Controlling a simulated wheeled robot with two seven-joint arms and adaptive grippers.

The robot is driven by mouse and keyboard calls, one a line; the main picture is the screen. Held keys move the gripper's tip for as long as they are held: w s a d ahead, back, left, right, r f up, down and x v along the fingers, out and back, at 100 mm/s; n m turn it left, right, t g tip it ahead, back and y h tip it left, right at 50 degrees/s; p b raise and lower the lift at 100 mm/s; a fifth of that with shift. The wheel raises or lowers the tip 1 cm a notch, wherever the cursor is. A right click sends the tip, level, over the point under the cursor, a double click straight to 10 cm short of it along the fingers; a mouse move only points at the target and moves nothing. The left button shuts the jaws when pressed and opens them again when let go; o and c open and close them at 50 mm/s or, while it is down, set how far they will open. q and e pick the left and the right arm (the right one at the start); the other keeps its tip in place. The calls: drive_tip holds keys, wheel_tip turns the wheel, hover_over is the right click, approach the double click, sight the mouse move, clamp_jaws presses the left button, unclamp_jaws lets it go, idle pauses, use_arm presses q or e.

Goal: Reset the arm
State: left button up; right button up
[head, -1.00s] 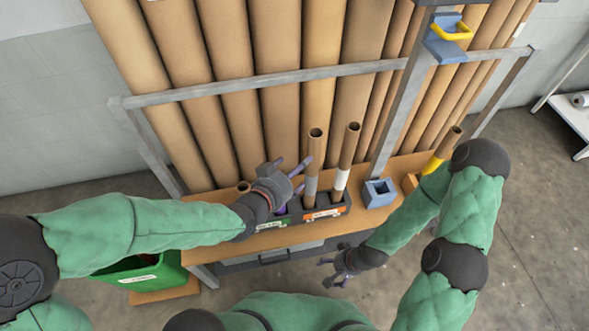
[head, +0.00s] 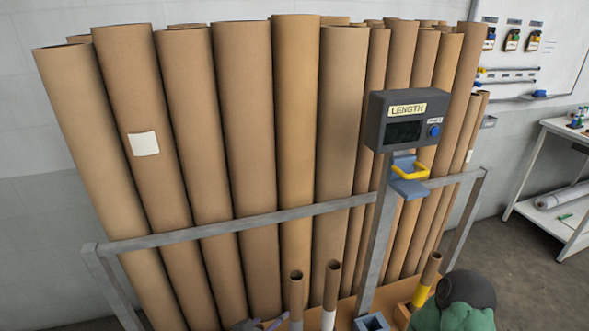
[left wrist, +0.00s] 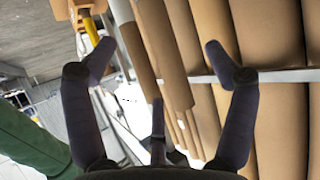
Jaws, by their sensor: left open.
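Brown cardboard tubes and the grey rail show beyond the fingers. In the head view only a small purplish part of the left gripper (head: 258,324) shows at the bottom edge, beside a short tube (head: 296,292). My right gripper is outside the head view; only part of my right arm shows at the lower right.
Tall cardboard rolls (head: 245,140) lean behind a grey rail (head: 220,228). A LENGTH display box (head: 405,118) with a yellow-handled blue bracket (head: 409,178) stands on a post. A second short tube (head: 331,290), a yellow-banded tube (head: 425,280) and a blue holder (head: 371,323) are low in front. A white shelf table (head: 560,190) stands right.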

use_arm(q)
drive_tip(key=s+a+f+n+g, duration=0.1)
drive_tip(key=s+f+n+g, duration=0.1)
drive_tip(key=s+f, duration=0.3)
drive_tip(key=s+a+f+n+g+y+p, duration=0.1)
drive_tip(key=s+f+g, duration=0.3)
drive_tip(key=f, duration=0.9)
drive_tip(key=s+a+f+n+g, duration=0.2)
drive_tip(key=s+f+n+g, duration=0.1)
drive_tip(key=f, duration=0.6)
drive_tip(key=shift+s+f+n+g+p, duration=0.15)
drive_tip(key=shift+s+n+g+p, duration=0.35)
drive_tip(key=shift+s, duration=0.85)
drive_tip(key=shift+a, duration=0.1)
